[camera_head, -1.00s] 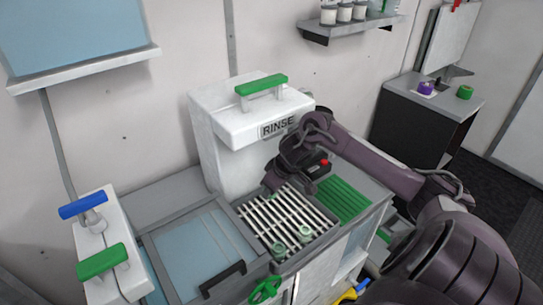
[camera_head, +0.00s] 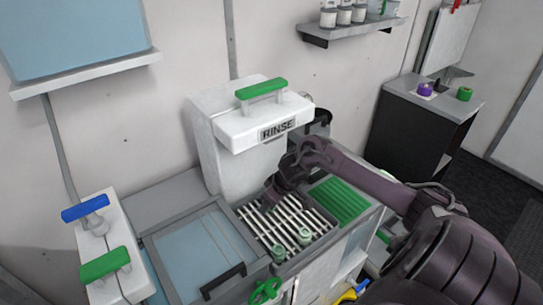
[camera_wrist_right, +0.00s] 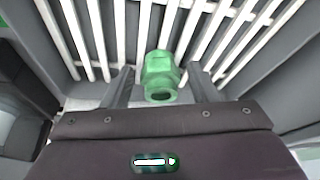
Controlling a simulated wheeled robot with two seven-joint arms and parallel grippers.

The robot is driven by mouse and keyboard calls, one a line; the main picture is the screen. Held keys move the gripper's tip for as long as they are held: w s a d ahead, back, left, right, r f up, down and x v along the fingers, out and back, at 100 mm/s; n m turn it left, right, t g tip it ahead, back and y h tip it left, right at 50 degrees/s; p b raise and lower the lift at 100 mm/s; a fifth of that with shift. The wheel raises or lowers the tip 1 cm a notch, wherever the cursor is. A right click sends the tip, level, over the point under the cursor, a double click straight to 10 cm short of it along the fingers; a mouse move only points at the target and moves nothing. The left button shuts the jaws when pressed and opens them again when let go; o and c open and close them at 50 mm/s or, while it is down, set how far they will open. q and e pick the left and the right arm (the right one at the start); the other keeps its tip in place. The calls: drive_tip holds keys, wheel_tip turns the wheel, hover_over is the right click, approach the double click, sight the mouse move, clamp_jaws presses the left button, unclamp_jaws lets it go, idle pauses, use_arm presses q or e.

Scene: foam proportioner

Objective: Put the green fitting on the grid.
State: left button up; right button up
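A green fitting (camera_wrist_right: 161,78), hexagonal with a round opening facing the camera, sits between my right gripper's fingers in the right wrist view. The fingers stand apart with a visible gap on each side of it. The white bars of the grid (camera_wrist_right: 97,38) are right behind the fitting; its contact with them cannot be told for sure. In the head view my right gripper (camera_head: 270,198) is low over the back left part of the grid (camera_head: 262,225), and hides this fitting. My left gripper is not in view.
Two pale green fittings (camera_head: 278,253) (camera_head: 304,237) stand at the grid's front edge. The white RINSE unit (camera_head: 238,150) rises behind the grid. A green ribbed mat (camera_head: 340,200) lies to the right, and a lidded basin (camera_head: 195,250) to the left.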

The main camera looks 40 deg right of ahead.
drive_tip(key=v, duration=1.2)
drive_tip(key=shift+r, duration=0.2)
drive_tip(key=shift+s+f, duration=0.1)
